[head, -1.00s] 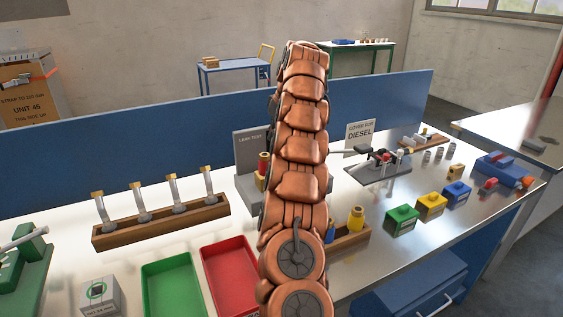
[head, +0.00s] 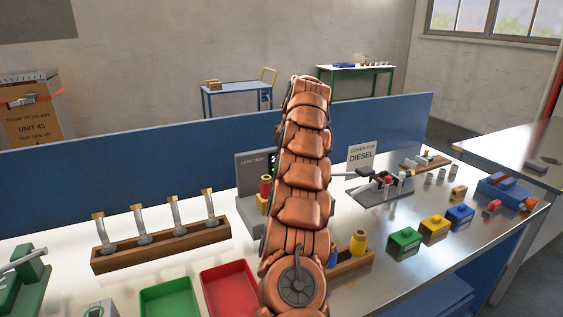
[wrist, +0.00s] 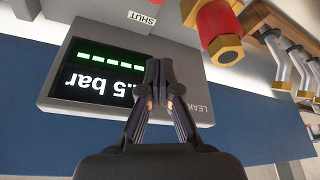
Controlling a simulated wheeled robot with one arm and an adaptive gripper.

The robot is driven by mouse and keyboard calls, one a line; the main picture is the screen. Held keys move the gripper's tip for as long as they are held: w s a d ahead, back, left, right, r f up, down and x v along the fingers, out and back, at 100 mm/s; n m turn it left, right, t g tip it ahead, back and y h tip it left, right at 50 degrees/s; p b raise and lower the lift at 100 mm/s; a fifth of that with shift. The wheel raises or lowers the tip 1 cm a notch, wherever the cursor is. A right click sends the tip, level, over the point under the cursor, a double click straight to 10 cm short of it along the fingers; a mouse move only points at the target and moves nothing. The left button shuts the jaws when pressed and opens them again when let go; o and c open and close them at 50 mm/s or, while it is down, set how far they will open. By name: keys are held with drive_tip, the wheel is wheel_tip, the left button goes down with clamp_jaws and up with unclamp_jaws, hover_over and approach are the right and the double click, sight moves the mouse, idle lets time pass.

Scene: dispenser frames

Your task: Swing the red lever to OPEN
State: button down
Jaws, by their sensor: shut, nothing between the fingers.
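My gripper (wrist: 159,72) is shut and empty, its fingertips together in front of the leak-test unit's dark screen (wrist: 100,72). The screen shows green bars and an upside-down reading ending in ".5 bar". A label SHUT (wrist: 143,18) shows upside down at the top of the wrist view. A red part with a brass fitting (wrist: 220,28) is to the right of the fingers, apart from them. In the head view, the leak-test unit (head: 246,172) stands left of my arm, which hides part of it and my gripper. I cannot make out the red lever for sure.
A wooden rack with bent metal tubes (head: 160,245) stands left of the unit. A green tray (head: 168,298) and a red tray (head: 230,284) lie in front. A blue panel (head: 70,192) runs behind. Green, yellow and blue blocks are at right.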

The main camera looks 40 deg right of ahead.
drive_tip(key=p+x, duration=0.1)
drive_tip(key=x, duration=0.6)
drive_tip(key=shift+p, duration=0.3)
drive_tip(key=shift+f, duration=0.4)
drive_tip(key=shift+s+d+r+p, duration=0.15)
drive_tip(key=shift+s+p, duration=0.2)
drive_tip(key=shift+s, duration=0.5)
drive_tip(key=shift+s+p, duration=0.3)
drive_tip(key=shift+s, duration=0.7)
